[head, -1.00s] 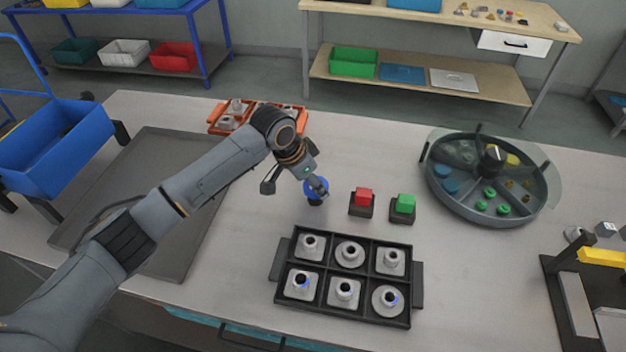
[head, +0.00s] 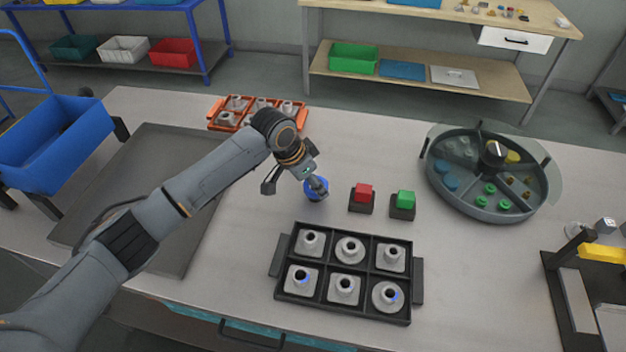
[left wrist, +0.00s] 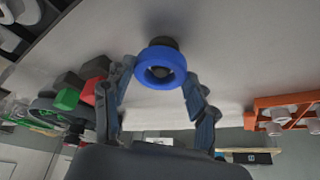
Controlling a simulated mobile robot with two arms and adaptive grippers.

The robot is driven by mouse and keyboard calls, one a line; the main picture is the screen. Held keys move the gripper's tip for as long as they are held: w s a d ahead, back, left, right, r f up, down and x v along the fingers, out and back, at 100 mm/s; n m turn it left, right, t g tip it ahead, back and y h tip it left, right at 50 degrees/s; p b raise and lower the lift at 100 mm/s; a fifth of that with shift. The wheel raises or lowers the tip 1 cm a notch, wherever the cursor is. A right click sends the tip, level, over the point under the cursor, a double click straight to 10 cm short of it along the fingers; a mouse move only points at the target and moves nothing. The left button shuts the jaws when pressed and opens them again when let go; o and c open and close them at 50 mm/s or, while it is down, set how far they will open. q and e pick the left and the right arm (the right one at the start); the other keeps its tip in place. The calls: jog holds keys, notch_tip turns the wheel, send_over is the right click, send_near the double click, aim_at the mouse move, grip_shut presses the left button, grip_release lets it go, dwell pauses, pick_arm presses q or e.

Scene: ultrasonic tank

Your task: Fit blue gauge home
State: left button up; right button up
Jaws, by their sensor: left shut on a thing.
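The blue gauge (head: 312,194) is a thick ring near the middle of the table, behind the black tray (head: 282,270). My left gripper (head: 319,185) holds it from above and partly covers it. In the left wrist view the blue gauge (left wrist: 162,80) faces the camera, with a dark round part (left wrist: 164,42) behind it. The fingers of my left gripper (left wrist: 160,72) lie on both sides of the ring. I cannot tell whether the gauge touches the table. The tray holds several grey fittings; two front ones show blue at their bores. My right gripper is not in view.
A red block (head: 363,190) and a green block (head: 405,199) on dark bases stand just right of the gauge. A round divided tray (head: 436,192) is at the right. An orange tray (head: 214,113) is behind my arm. A grey mat (head: 170,142) lies left.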

pick_arm(q)
jog(key=shift+f, duration=0.6)
dwell(0.3)
dwell(0.5)
dwell(1.7)
jog(key=shift+f+p, duration=0.15)
jog(key=shift+p, duration=0.75)
dwell(1.8)
jog(key=o, duration=1.5)
jog(key=shift+c, duration=0.2)
jog(key=v, duration=1.2)
